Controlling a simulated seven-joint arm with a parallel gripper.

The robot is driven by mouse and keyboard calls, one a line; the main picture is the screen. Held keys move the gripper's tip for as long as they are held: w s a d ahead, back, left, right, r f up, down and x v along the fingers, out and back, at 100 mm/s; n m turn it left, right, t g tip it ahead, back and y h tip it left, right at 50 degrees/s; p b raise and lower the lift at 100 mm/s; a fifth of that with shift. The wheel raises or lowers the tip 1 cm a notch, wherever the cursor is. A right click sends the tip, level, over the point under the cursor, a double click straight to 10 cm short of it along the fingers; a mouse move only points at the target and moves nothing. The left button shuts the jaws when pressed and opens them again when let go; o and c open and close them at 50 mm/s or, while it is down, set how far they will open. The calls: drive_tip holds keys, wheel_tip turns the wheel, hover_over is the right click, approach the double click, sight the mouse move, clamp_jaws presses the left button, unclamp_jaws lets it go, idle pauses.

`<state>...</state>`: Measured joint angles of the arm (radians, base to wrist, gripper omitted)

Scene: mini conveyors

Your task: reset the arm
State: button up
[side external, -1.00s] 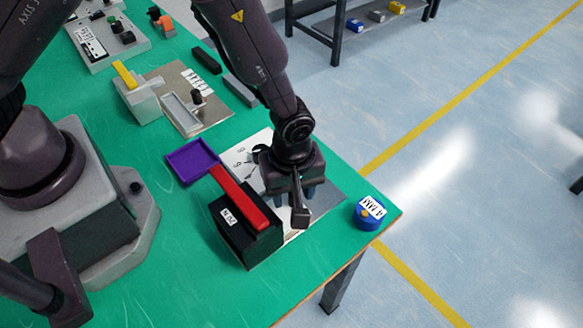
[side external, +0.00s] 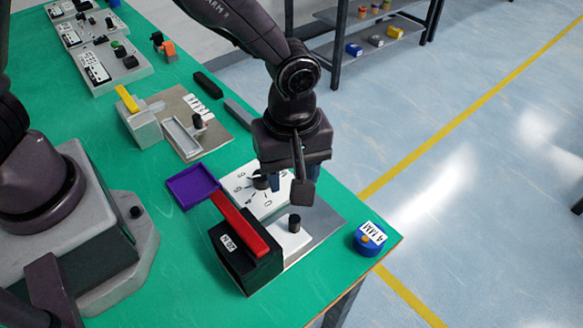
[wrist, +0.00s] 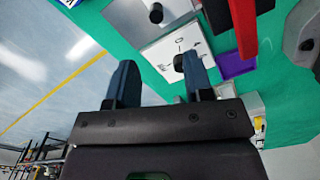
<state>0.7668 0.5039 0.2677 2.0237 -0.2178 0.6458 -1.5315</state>
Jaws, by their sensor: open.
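My gripper (side external: 292,180) hangs above the white dial panel (side external: 247,187) near the table's right side. In the wrist view its two blue-grey fingers (wrist: 158,82) are spread apart with nothing between them. In the side view the fingers are partly hidden by the wrist parts. The panel has black markings and a dark knob, which also shows in the wrist view (wrist: 179,62). From the side, the gripper covers part of the panel.
A black box with a red bar (side external: 238,223) stands in front of the panel, beside a purple tray (side external: 193,186). A black knob (side external: 294,222) stands on a white block. A blue round piece (side external: 369,238) sits at the table corner. A yellow-topped grey fixture (side external: 140,122) is farther back.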

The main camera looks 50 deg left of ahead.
drive_tip(key=s+a+r+m+t, duration=0.2)
drive_tip(key=s+a+r+m, duration=0.3)
drive_tip(key=a+r, duration=0.4)
drive_tip(key=s+a+r+m+t, duration=0.3)
drive_tip(key=s+a+r+m, duration=0.3)
drive_tip(key=r, duration=0.5)
drive_tip(key=a+m, duration=0.2)
drive_tip(key=a, duration=0.1)
drive_tip(key=shift+s+a+r+t, duration=0.25)
drive_tip(key=shift+a+r+t, duration=0.05)
drive_tip(key=shift+a+r, duration=0.05)
idle(0.7)
